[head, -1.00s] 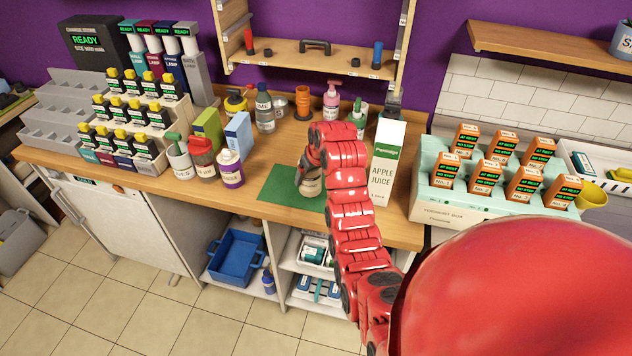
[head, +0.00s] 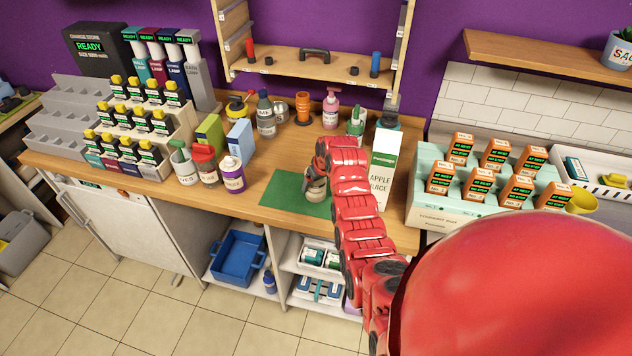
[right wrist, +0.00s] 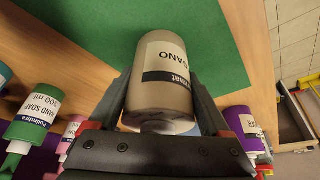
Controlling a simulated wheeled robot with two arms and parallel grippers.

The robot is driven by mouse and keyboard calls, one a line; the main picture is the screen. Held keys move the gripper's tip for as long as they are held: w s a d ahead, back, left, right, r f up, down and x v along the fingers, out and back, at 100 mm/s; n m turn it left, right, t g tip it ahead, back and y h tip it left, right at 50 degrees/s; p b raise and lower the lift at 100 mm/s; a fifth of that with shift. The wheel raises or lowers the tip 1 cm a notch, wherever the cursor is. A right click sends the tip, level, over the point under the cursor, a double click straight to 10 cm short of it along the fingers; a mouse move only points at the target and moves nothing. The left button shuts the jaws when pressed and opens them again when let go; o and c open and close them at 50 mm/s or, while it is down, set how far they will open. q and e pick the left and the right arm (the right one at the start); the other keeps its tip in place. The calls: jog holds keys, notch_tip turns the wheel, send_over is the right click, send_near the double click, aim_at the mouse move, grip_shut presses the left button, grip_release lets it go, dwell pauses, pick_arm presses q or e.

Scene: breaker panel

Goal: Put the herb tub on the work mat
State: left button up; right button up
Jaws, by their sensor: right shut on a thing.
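The herb tub (head: 315,190) is a pale grey-beige cylinder with a white and dark label, on which "ANO" reads in the right wrist view (right wrist: 166,75). My right gripper (head: 319,172) is shut on it, one finger on each side in the right wrist view (right wrist: 168,112). The work mat (head: 285,190) is a flat green sheet at the counter's front; it also shows in the right wrist view (right wrist: 80,30). The tub is over the mat's right part; I cannot tell whether it touches. My right forearm hides the mat's right end. My left gripper is not in view.
An apple juice carton (head: 382,170) stands close right of my right arm. A purple-labelled jar (head: 231,176), a red-lidded jar (head: 205,166) and a light blue box (head: 240,142) stand left of the mat. Several bottles stand behind. The mat's left part is clear.

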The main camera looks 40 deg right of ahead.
jog(key=o, duration=1.4)
jog(key=shift+f, duration=0.1)
